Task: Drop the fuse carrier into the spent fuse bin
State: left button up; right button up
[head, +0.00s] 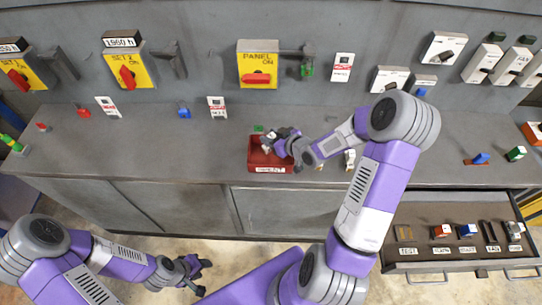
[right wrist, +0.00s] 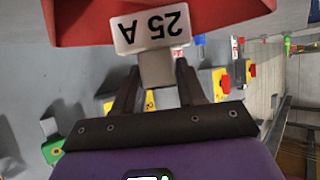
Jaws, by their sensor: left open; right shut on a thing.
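The red spent fuse bin (head: 257,160) stands on the grey bench, with a white label on its front. My right gripper (head: 271,146) is over the bin and hides part of its inside. In the right wrist view, my right gripper (right wrist: 158,82) is shut on the grey grip of the fuse carrier (right wrist: 157,68), whose white label reads 25 A. A broad red surface lies beyond the label; I cannot tell whether it is the bin or the carrier's body. My left gripper (head: 192,272) is open and empty, low in front of the bench.
An open drawer (head: 450,250) at the lower right holds several labelled parts. Yellow switch panels (head: 258,62) line the wall behind. A white tag (head: 217,107) and a blue padlock-like piece (head: 184,111) are left of the bin. The bench's front left is clear.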

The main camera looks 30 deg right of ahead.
jog(key=o, duration=1.3)
jog(key=shift+c, duration=0.2)
jog(key=p+v, duration=0.1)
jog(key=v, duration=0.6)
jog(key=shift+s, duration=0.3)
jog(key=shift+r, duration=0.15)
